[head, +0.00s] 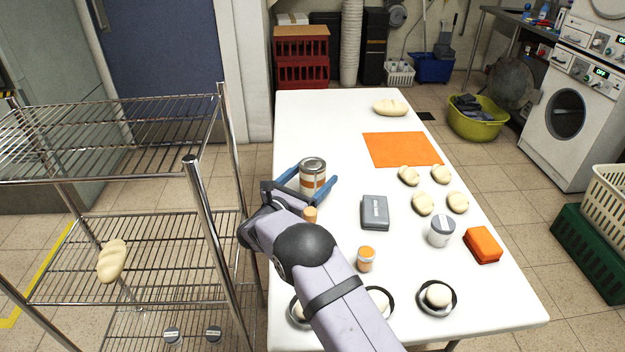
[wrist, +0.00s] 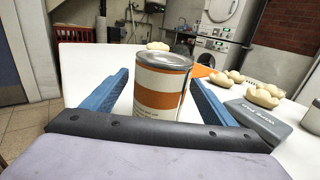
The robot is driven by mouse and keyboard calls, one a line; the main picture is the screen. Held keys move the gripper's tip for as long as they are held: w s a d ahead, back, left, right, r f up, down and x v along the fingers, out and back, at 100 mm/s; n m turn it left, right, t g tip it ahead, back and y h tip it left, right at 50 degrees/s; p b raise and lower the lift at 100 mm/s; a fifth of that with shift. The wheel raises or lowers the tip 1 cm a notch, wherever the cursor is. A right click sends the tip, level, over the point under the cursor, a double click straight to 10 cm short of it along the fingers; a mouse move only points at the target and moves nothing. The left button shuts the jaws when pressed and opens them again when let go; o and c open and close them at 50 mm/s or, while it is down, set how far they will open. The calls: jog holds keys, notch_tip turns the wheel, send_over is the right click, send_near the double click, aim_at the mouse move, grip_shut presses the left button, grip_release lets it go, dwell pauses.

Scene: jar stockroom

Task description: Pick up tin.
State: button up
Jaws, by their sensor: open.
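The tin (head: 312,176) is a can with a cream and orange label and a grey metal lid. It stands upright on the white table (head: 330,120), near its left edge. My gripper (head: 312,186) is open, with its blue fingers on either side of the tin. In the wrist view the tin (wrist: 162,88) stands between the two fingers (wrist: 158,92), with a visible gap on the left; on the right I cannot tell whether the finger touches it. The tin's lower part is hidden by the gripper's dark crossbar.
A grey box (head: 375,212) lies right of the gripper, with several bread rolls (head: 423,204) beyond it. A grey-lidded jar (head: 441,231), an orange block (head: 483,244) and a small orange jar (head: 366,259) stand nearer. An orange mat (head: 402,149) lies behind. A wire rack (head: 130,215) stands left.

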jog(key=shift+c, duration=0.5)
jog(key=shift+r, duration=0.1)
jog(key=c, duration=1.4)
jog(key=shift+r, duration=0.1)
notch_tip(320, 180, up, 10)
jog(key=shift+f, duration=0.1)
